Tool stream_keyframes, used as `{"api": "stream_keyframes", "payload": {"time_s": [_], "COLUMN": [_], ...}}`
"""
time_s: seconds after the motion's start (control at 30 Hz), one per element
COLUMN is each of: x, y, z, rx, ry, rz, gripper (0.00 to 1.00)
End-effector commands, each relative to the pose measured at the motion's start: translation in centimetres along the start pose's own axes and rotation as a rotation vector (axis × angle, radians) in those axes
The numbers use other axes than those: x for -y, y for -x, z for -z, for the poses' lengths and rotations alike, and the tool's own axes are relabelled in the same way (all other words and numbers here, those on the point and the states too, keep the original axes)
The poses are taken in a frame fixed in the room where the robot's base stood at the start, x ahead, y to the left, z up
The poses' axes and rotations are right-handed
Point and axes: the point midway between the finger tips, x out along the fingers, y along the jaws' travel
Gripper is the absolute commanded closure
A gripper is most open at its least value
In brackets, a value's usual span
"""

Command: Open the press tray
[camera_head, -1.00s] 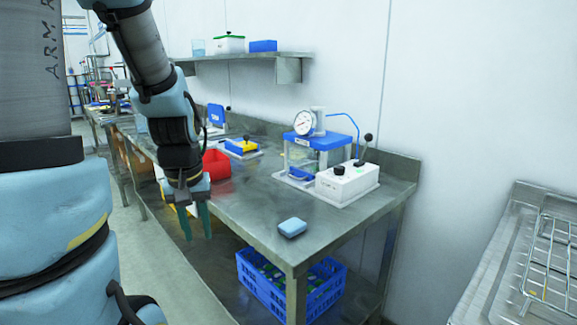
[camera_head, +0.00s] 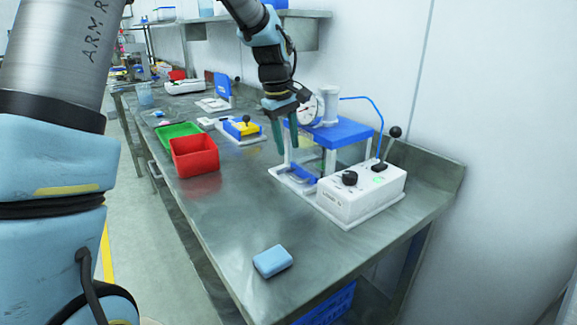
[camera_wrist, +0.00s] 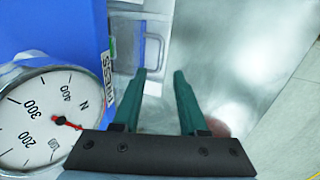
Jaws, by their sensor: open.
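The press has a blue top (camera_head: 345,132), a round white dial gauge (camera_head: 309,108) and a clear front. Its gauge also shows in the wrist view (camera_wrist: 38,112). The press tray (camera_head: 298,177) is low at the press's front, with a blue part and a pale base. In the wrist view a grey loop handle (camera_wrist: 153,52) shows beyond the fingertips. My gripper (camera_head: 287,148) is open and empty, fingers pointing down, in front of the press beside the gauge. Its green fingers also show in the wrist view (camera_wrist: 162,76). Whether they touch the handle is unclear; they seem apart.
A white control box (camera_head: 360,192) with a black knob and a lever stands right of the press. A light blue block (camera_head: 272,261) lies near the bench's front. A red bin (camera_head: 194,157) and a green tray (camera_head: 178,131) stand left. The bench middle is clear.

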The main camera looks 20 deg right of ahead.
Motion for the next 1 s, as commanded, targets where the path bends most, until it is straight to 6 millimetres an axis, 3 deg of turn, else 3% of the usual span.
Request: {"api": "stream_keyframes", "payload": {"time_s": [0.3, 0.5, 0.87, 1.0], "x": [0.2, 0.2, 0.1, 0.1], "y": [-5.9, -8.2, -8.9, -8.8], "z": [-0.1, 0.0, 0.0, 0.0], "rx": [0.004, 0.001, -0.001, -0.001], "ry": [0.000, -0.001, -0.001, -0.001], "rz": [0.005, 0.003, 0.001, 0.001], "gripper": [0.58, 0.58, 0.58, 0.70]}}
